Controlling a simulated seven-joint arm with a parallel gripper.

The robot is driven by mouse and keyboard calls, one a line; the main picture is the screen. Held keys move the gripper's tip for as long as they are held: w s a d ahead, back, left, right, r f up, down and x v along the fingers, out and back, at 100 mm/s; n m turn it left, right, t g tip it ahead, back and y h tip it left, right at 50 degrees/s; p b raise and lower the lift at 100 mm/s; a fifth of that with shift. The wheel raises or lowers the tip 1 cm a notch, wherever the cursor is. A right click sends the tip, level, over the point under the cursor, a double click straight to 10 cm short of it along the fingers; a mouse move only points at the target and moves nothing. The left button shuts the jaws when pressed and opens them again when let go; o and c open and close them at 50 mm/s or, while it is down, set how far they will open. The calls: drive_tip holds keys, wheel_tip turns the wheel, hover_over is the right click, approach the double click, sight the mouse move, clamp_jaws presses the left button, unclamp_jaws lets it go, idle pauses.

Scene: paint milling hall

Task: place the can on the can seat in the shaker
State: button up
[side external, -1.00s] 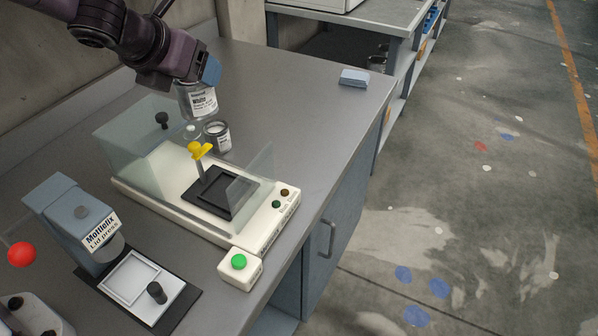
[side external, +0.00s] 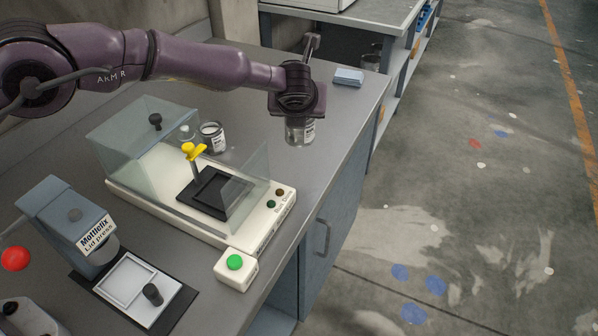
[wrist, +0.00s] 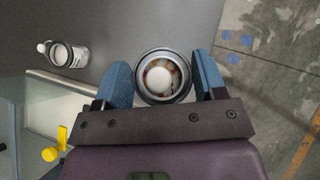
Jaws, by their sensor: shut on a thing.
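The shaker (side external: 252,236) is a white base with clear guard panels and a yellow clamp knob (side external: 190,151). Its black square can seat (side external: 207,190) looks empty, left of and nearer the camera than my gripper. The yellow knob also shows in the wrist view (wrist: 50,154).
A smaller open can (side external: 212,137) stands behind the shaker. The clear guard (side external: 122,133) rises on the shaker's left. A green button box (side external: 236,270) and a lid press (side external: 66,226) are in front. A blue block (side external: 349,77) lies at the back right.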

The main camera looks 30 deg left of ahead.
sight(299, 144)
drive_tip(key=shift+f, duration=4.75)
drive_tip(key=shift+f, duration=0.15)
drive_tip(key=shift+f, duration=0.15)
drive_tip(key=o, duration=1.1)
